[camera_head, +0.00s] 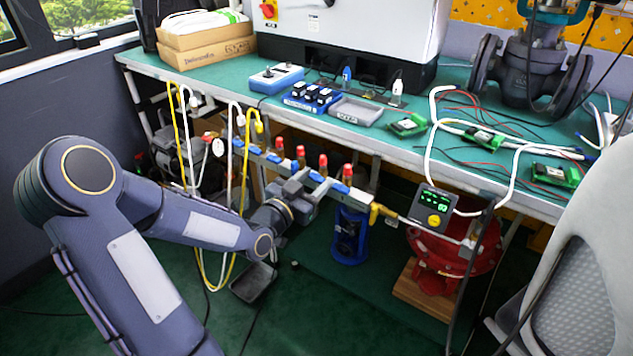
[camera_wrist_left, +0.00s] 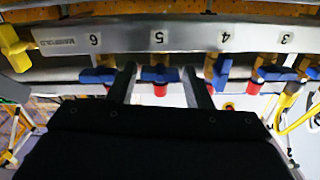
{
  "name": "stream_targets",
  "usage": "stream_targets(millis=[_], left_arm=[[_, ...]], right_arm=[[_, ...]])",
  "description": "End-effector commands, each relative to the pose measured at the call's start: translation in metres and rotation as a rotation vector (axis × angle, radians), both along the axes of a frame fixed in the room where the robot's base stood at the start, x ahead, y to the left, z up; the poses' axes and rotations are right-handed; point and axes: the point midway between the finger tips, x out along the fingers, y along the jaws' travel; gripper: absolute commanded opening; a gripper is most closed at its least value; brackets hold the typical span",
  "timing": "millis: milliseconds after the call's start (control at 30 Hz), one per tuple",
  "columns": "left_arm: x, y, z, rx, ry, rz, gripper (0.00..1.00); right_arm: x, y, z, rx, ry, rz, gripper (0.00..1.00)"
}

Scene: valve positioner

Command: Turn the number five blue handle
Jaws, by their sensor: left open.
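The manifold bar (camera_wrist_left: 200,38) runs across the top of the left wrist view, with its number labels upside down. Below the 5 label is the number five blue handle (camera_wrist_left: 157,74), with a red part under it. My left gripper (camera_wrist_left: 159,70) is open, its two fingers on either side of this handle, apparently without clamping it. In the head view my left gripper (camera_head: 309,187) reaches the manifold from the front left, partly hiding the handle row. The number six blue handle (camera_wrist_left: 97,76) and number four blue handle (camera_wrist_left: 218,72) sit just outside the fingers. My right gripper is not in view.
The green workbench (camera_head: 405,155) stands behind the manifold, carrying circuit boards and boxes. Yellow and white hoses hang at the manifold's left. A yellow valve (camera_head: 381,212) and a display unit (camera_head: 433,208) are at its right, above a red round device (camera_head: 450,255).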

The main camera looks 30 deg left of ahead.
Motion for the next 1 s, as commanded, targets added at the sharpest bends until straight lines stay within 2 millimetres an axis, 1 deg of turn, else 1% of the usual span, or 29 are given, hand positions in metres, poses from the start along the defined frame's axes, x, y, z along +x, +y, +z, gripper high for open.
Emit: stream_targets(millis=[33,167,433,667,700,1000], left_arm=[[0.0060,-0.0010,-0.0008,-0.001,-0.002,-0.002,0.45],[0.0138,-0.0012,-0.0004,0.000,0.000,0.000,0.45],[0.0152,-0.0015,0.0001,0.000,0.001,0.000,0.45],[0.0149,-0.0015,0.0000,0.000,0.002,0.000,0.15],[0.0149,-0.0015,0.0000,-0.001,0.002,0.000,0.14],[0.0149,-0.0010,0.0001,-0.123,0.012,0.000,0.13]], right_arm=[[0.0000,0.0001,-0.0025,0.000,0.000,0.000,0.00],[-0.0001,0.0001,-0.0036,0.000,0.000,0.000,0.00],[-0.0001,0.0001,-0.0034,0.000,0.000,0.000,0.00],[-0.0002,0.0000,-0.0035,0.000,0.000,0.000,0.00],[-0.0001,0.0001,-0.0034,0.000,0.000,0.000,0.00],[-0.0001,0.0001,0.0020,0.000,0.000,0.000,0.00]])
